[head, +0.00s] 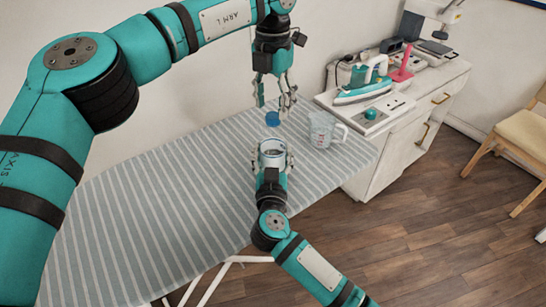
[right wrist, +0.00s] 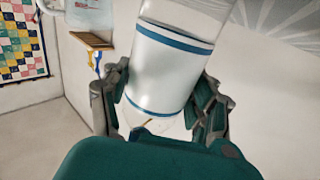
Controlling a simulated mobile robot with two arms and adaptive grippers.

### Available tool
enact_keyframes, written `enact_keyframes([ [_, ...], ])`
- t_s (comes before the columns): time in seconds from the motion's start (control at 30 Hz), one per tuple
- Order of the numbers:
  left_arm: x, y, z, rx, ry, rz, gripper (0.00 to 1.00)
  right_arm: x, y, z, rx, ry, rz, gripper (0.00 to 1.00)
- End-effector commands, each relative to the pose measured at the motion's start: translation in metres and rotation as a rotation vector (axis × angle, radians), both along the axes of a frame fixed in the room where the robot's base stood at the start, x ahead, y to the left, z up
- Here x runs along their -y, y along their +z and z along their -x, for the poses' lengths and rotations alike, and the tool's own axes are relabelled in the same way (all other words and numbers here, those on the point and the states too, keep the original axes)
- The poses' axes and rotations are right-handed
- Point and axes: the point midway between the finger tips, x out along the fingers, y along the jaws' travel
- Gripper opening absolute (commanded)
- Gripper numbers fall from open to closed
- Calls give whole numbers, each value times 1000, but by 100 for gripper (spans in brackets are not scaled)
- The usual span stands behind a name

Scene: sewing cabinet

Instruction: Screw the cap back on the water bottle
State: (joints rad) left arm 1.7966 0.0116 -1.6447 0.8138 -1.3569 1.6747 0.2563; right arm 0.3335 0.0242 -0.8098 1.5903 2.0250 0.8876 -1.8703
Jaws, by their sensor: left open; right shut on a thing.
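The water bottle (head: 273,147) is clear, with a white, blue-edged label (right wrist: 163,68). My right gripper (head: 272,166) is shut around it and holds it over the striped ironing board. In the right wrist view its fingers (right wrist: 160,112) press on both sides of the bottle, which looks tilted; its top is out of frame. The blue cap (head: 272,119) shows at the upper end of the bottle in the head view; I cannot tell whether it is threaded on. My left gripper (head: 273,98) is open, its fingers pointing down just above the cap, apart from it.
A clear measuring cup (head: 325,130) stands right of the bottle on the ironing board (head: 180,185). A white cabinet (head: 395,145) behind it carries a teal iron (head: 363,88) and a sewing machine (head: 435,12). The board's left part is clear.

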Motion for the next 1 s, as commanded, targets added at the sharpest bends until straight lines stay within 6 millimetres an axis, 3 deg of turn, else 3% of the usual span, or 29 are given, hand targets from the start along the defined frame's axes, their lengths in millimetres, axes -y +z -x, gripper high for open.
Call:
enact_keyframes([
  [0.2, 0, -24, 0, 1, -1, 1, 50, 0, 0, 0, -1, 0, 0, 0],
  [0.57, 0, -28, 0, 1, 0, 1, 50, 0, 0, 0, -1, 0, 0, 0],
  [0.93, 0, -28, 0, 1, 0, 1, 3, 0, 0, 0, -1, 0, 0, 0],
  [1.0, 0, -28, 0, 1, 0, 0, 0, 0, 0, 0, -1, 0, 0, 0],
])
